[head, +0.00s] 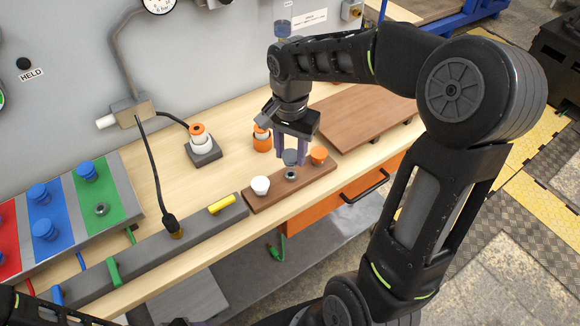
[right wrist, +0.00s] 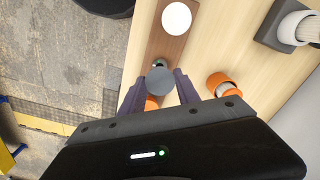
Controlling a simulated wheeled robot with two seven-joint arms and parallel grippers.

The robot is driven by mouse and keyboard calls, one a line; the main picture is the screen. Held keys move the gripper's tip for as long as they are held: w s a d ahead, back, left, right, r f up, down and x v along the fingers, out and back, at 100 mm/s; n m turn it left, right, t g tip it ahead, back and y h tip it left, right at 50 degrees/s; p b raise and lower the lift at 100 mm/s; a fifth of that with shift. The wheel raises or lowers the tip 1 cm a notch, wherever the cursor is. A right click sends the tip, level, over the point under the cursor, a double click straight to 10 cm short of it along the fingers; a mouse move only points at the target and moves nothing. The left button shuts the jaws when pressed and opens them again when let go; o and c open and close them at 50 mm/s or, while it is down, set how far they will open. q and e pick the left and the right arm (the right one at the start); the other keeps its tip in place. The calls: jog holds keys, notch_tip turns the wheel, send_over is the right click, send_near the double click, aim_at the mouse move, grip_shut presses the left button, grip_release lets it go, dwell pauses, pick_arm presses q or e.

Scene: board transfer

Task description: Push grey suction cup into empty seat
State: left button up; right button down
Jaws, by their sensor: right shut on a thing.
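My right gripper (head: 291,160) is shut on the grey suction cup (head: 290,156), with a purple finger on each side. In the right wrist view the grey cup (right wrist: 160,79) shows between the fingertips. The cup is just above a small metal seat (head: 291,175) in the middle of the brown wooden board (head: 262,199); the seat (right wrist: 158,62) is partly hidden by the cup in the wrist view. I cannot tell whether they touch. A white cup (head: 260,185) and an orange cup (head: 318,154) sit on the board either side. My left gripper is not in view.
An orange and white stack (head: 262,139) stands close behind my right gripper. Another stack (head: 200,142) sits on a dark base farther left. A grey rail (head: 200,227) lies left of the board. A larger brown panel (head: 365,115) lies at right.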

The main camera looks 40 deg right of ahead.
jog(key=shift+r+p, duration=0.65)
jog(key=shift+r, duration=0.6)
jog(key=w+a+f+n, duration=0.3)
jog(key=w+a+n, duration=0.7)
jog(key=a+n, duration=0.2)
jog(key=shift+w+a+f, duration=0.2)
jog(key=shift+f, duration=0.1)
